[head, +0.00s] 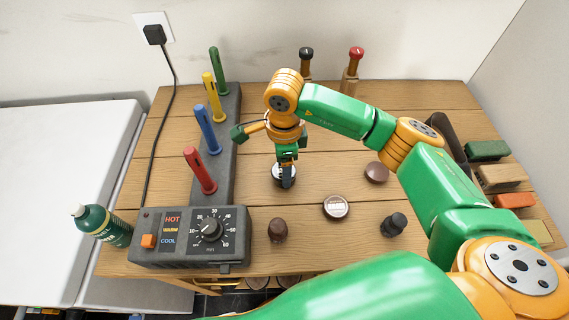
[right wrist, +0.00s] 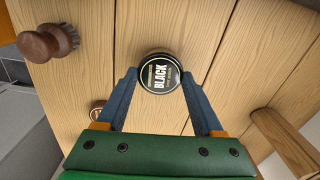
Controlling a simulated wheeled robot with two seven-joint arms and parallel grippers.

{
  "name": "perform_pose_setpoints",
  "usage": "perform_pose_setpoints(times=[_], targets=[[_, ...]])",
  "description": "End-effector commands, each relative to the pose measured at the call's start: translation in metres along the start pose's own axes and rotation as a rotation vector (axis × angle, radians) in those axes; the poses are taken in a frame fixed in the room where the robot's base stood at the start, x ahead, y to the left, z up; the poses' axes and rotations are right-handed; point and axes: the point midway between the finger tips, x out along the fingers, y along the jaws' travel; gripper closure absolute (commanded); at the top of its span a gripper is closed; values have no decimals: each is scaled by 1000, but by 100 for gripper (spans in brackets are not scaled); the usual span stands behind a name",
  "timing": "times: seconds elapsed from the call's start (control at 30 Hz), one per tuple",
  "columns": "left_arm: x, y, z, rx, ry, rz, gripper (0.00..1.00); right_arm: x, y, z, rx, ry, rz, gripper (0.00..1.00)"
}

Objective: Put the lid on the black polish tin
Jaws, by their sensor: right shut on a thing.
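My right gripper (head: 285,183) comes down from above onto a round black lid (head: 278,170) near the middle of the bench. In the right wrist view the lid (right wrist: 160,73) faces up with the word BLACK on it, and the fingertips of the right gripper (right wrist: 160,78) are closed on its two sides. A pale metal rim shows around it in the head view. The black tin's body is hidden below the lid, so I cannot tell whether the lid is seated on it. My left gripper is not in view.
A boot dryer (head: 190,238) with coloured pegs stands left. A labelled brown tin (head: 337,206), a brown round piece (head: 376,172), a brown brush (head: 278,230) and a black one (head: 394,225) stand nearby. A green bottle (head: 103,226) is far left; coloured blocks (head: 502,176) are right.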

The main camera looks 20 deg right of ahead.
Motion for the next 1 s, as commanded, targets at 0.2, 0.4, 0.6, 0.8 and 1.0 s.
perform_pose_setpoints(times=[0.2,0.4,0.6,0.8,1.0], targets=[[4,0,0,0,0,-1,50,0,0,-1,0,1,-1,82],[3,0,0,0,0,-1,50,0,0,-1,0,0,0,82],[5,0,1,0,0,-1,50,1,0,-1,0,0,-1,82],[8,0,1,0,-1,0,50,1,0,-1,0,0,0,82],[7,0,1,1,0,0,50,0,0,-1,0,0,0,83]])
